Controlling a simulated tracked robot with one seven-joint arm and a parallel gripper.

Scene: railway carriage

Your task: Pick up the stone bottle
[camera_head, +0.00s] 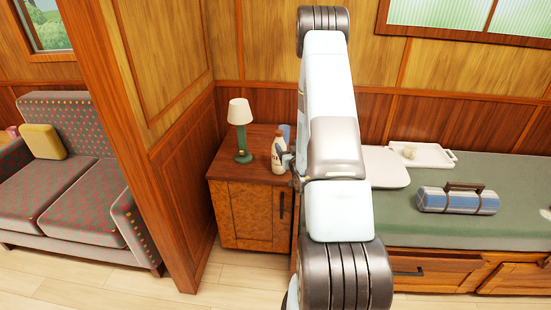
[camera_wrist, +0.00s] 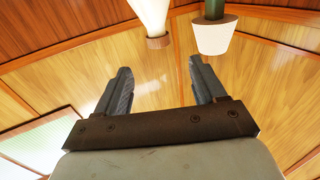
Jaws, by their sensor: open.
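The stone bottle (camera_head: 278,156) is pale, with a brown top, and stands upright on the wooden bedside cabinet (camera_head: 247,196), right of the lamp. In the wrist view, which is upside down, its pale body and brown top (camera_wrist: 157,42) show at the upper edge. My gripper (camera_wrist: 163,76) is open and empty. The bottle's top lies ahead of the gap between the fingers, apart from them. In the head view my arm hides most of the gripper, and dark parts of it show close beside the bottle.
A green lamp with a cream shade (camera_head: 240,112) stands left of the bottle; its shade (camera_wrist: 214,36) is near one finger in the wrist view. A bluish object (camera_head: 285,130) is behind the bottle. The bed holds a rolled blanket (camera_head: 458,199) and white tray (camera_head: 425,163).

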